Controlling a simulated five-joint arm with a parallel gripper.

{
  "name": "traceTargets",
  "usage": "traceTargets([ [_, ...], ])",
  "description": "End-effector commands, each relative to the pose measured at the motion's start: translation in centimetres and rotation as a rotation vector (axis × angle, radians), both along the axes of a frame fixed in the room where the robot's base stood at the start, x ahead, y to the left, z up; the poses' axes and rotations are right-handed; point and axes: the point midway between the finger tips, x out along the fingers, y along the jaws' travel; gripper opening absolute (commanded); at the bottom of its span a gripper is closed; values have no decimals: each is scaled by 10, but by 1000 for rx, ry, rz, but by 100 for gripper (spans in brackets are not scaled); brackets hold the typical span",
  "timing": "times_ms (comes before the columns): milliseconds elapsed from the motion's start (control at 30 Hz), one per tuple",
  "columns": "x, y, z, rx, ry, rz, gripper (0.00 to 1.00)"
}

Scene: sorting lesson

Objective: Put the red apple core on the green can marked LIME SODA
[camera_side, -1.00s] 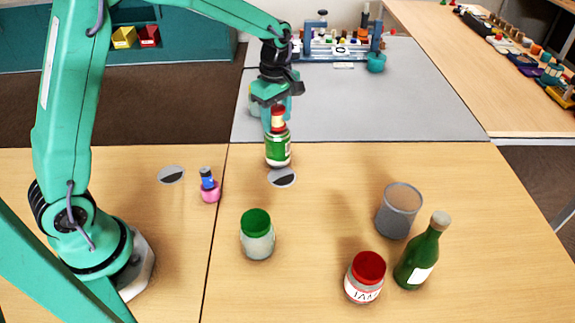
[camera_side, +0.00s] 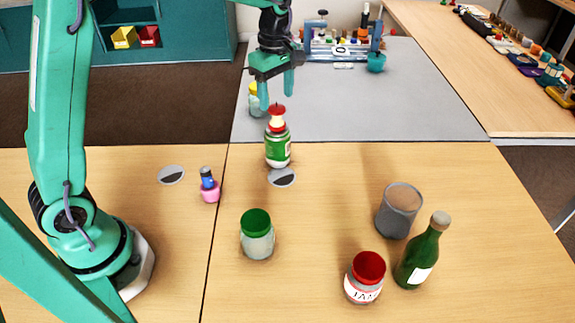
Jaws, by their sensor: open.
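The green can (camera_side: 278,151) stands upright on the wooden table near its back edge; its marking is too small to read. The red apple core (camera_side: 277,118), with red ends and a pale middle, sits upright on top of the can. My gripper (camera_side: 277,97) is open and empty above the apple core. Its two teal fingers point down, and the fingertips are apart from the core.
A small pink-and-blue item (camera_side: 209,186) is at left. A yellow-topped jar (camera_side: 256,98) stands behind my gripper.

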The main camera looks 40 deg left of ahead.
Motion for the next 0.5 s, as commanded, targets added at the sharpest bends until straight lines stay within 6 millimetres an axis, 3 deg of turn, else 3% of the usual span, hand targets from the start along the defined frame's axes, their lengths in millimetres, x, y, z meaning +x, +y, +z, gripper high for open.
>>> traceTargets([
  [200, 0, 0, 35, 0, -3, 0, 60],
  [500, 0, 0, 57, 0, 0, 0, 60],
])
